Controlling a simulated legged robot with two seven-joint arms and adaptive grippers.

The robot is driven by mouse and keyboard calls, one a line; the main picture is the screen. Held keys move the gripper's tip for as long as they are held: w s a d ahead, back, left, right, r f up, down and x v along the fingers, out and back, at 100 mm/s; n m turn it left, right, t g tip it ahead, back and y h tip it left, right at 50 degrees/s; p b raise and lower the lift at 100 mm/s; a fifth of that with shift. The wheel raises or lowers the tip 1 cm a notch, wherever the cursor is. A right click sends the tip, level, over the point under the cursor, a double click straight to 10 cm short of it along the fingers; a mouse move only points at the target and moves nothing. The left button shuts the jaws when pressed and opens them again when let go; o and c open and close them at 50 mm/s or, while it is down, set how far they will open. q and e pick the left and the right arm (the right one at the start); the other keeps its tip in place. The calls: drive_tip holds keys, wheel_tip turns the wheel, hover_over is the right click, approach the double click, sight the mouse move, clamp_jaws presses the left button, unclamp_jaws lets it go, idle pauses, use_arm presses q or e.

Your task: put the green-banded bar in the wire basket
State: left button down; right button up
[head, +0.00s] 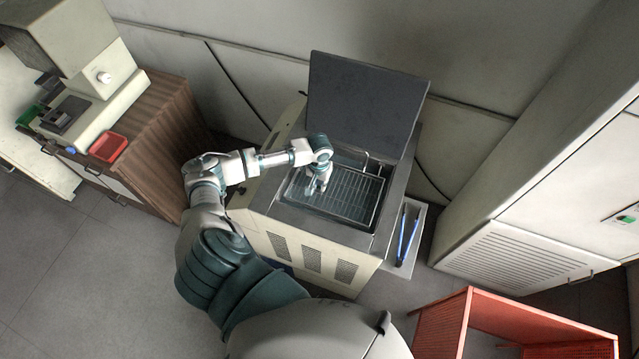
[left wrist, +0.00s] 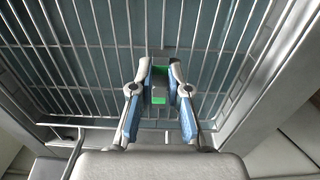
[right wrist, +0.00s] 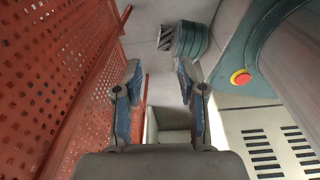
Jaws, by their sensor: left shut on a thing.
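My left gripper (left wrist: 159,80) is shut on the green-banded bar (left wrist: 158,98), a short dark bar with green bands, seen nearly end-on between the fingertips in the left wrist view. The wire basket (left wrist: 90,60) spreads out behind it. In the head view my left gripper (head: 320,186) is over the left part of the wire basket (head: 357,192), which sits in the well of the cream machine. The bar cannot be made out there. How far it is above the wires I cannot tell. My right gripper (right wrist: 158,78) is open and empty, seen only in the right wrist view.
The machine's dark lid (head: 365,105) stands open behind the basket. A side tray (head: 408,235) with blue-handled tongs hangs at its right. An orange perforated bin (head: 440,325) stands at front right and beside my right gripper. A wooden cabinet (head: 165,135) with a red tray stands left.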

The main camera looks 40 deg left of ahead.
use_arm(q)
drive_tip(key=shift+w+f, duration=0.1)
drive_tip(key=shift+f, duration=0.2)
drive_tip(key=c, duration=1.1)
unclamp_jaws()
drive_tip(key=shift+d, duration=0.15)
drive_tip(key=shift+c, duration=0.2)
drive_tip(key=shift+r, duration=0.1)
wheel_tip(320, 180, up, 12)
